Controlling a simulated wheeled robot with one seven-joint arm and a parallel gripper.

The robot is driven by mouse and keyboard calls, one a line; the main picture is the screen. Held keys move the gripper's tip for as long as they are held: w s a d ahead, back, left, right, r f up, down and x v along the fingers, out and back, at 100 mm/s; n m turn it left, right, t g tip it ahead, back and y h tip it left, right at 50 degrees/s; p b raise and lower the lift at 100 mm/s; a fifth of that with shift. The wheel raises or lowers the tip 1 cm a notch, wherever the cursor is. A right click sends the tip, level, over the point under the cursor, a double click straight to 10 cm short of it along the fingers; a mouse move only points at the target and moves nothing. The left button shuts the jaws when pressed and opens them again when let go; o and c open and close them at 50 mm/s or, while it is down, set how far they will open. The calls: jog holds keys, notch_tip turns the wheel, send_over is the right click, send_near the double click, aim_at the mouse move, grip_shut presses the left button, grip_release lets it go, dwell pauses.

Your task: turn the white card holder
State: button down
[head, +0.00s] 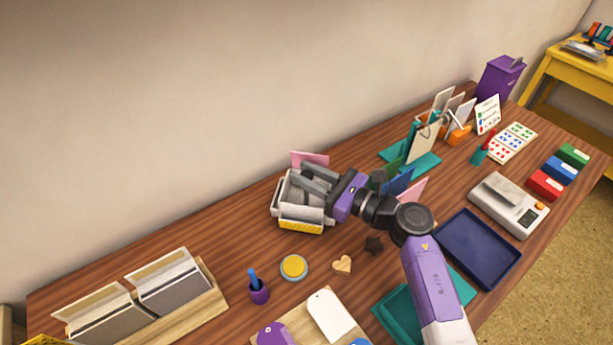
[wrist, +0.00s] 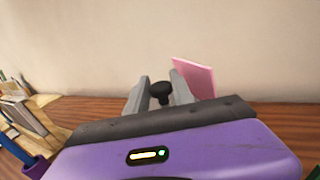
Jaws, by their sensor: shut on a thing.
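The white card holder (head: 283,212) stands on the wooden table near the wall. It has a yellow strip low on its front, and a pink card (head: 311,158) stands at its back. My gripper (head: 304,177) is over the holder and covers much of its top. In the wrist view, the two fingers of my gripper (wrist: 161,88) are on either side of a black knob (wrist: 160,92), shut on it. The pink card (wrist: 195,77) also shows there, right beside the right finger. The holder's body is hidden behind my gripper in the wrist view.
A wooden card rack (head: 207,309) is at lower left. Blue and pink cards (head: 398,182) stand close to my wrist. The table left of the holder is bare.

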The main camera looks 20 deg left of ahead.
jog(key=shift+f, duration=0.1)
jog(key=c, duration=1.4)
grip_release()
jog(key=shift+c, duration=0.2)
notch_tip(320, 180, up, 20)
jog(key=p, duration=0.2)
jog(key=shift+o, duration=0.3)
